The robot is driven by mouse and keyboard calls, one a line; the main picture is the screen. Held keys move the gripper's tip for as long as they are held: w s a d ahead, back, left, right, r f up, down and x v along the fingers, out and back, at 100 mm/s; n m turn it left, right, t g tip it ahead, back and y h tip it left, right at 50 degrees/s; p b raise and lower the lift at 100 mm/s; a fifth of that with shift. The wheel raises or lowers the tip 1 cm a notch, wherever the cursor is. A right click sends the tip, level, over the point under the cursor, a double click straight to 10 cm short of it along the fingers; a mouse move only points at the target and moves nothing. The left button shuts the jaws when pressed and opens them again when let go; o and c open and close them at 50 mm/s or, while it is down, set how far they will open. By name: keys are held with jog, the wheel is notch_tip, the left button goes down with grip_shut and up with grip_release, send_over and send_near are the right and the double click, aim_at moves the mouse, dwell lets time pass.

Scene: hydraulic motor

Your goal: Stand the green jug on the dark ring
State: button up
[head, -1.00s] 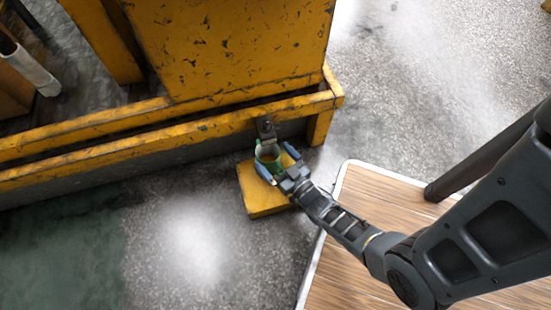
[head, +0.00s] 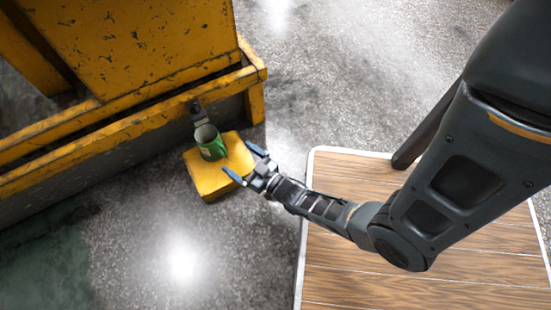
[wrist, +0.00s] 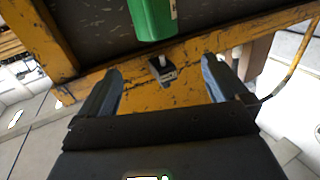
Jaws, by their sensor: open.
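The green jug (head: 209,142) stands upright near the back-left part of a yellow block (head: 212,182), its open top facing up. In the wrist view the jug (wrist: 153,18) shows at the top, beyond my fingertips and cut off by the frame edge. My gripper (head: 240,160) is open and empty, to the right of the jug and apart from it. The wrist view also shows my gripper (wrist: 162,85) with nothing between its fingers. I cannot make out the dark ring; the jug's base may hide it.
A worn yellow machine frame (head: 130,133) runs close behind the jug. A dark fitting (head: 197,109) sits on it just behind the jug. A wood-topped table (head: 345,180) with a pale edge lies under my arm at the right. The floor in front of the block is clear.

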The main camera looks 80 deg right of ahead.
jog(key=s+a+r+n+y, duration=0.3)
jog(key=s+a+r+y, duration=0.1)
jog(key=s+a+r, duration=0.75)
jog(key=s+a+r+n+y, duration=0.1)
jog(key=s+a+r+y, duration=0.1)
jog(key=r, duration=1)
jog(key=s+a+r+n+g+y, duration=0.1)
jog(key=s+a+r+y, duration=0.1)
jog(key=r, duration=0.9)
jog(key=shift+a+r+n+y, duration=0.4)
jog(key=shift+a, duration=0.45)
